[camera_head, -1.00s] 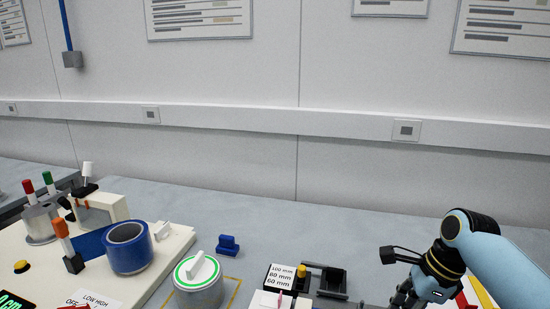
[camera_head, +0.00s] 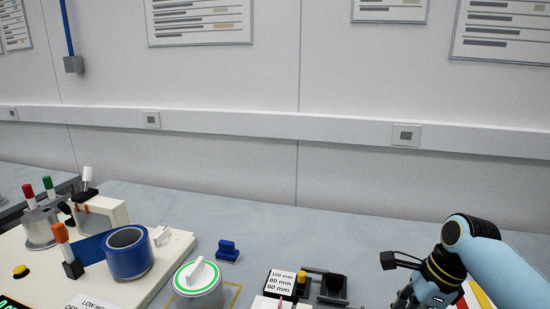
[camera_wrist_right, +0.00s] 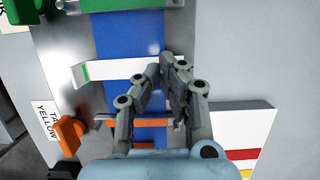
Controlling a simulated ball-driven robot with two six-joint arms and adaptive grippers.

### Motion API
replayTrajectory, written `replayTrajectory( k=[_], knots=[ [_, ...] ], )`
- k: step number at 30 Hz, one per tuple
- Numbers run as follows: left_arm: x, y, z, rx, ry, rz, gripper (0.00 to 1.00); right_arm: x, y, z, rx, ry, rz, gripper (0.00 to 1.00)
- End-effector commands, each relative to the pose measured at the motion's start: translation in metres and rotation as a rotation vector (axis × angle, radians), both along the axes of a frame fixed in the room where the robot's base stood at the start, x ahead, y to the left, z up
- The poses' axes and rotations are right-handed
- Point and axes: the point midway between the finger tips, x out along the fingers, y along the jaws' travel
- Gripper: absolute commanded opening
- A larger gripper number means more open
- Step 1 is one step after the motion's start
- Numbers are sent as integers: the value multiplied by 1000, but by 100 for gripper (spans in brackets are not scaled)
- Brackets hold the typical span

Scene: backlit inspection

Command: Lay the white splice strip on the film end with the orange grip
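In the right wrist view a wide blue film (camera_wrist_right: 127,35) runs under my right gripper (camera_wrist_right: 162,64). Its fingertips are close together over the film, at the right end of a white bar (camera_wrist_right: 112,71) with a green part at its left. I cannot tell whether they pinch anything or whether this bar is the splice strip. Nearer the wrist, an orange grip (camera_wrist_right: 72,134) stands left of the film, and a thin orange bar crosses it. In the head view my right gripper (camera_head: 412,300) is cut off by the bottom edge. My left gripper is out of view.
A blue roll (camera_head: 128,255) and an orange-topped lever (camera_head: 60,233) stand on the cream machine at left. A grey canister with a green ring (camera_head: 198,279), a small blue block (camera_head: 228,250) and a length-marked box (camera_head: 281,283) sit on the bench. Bench behind them is clear.

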Motion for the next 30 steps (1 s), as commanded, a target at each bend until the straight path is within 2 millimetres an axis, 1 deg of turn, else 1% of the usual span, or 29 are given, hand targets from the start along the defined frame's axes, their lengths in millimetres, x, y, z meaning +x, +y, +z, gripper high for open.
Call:
replayTrajectory(
  k=[11,17,26,30],
  knots=[
    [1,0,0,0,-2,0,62,0,0,-1,0,0,0,0],
    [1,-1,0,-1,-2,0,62,0,0,-6,0,1,-1,0],
    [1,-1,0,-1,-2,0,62,-1,0,-5,0,1,-1,0],
    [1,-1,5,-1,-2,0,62,-1,0,-1,1,2,0,0]
  ],
)
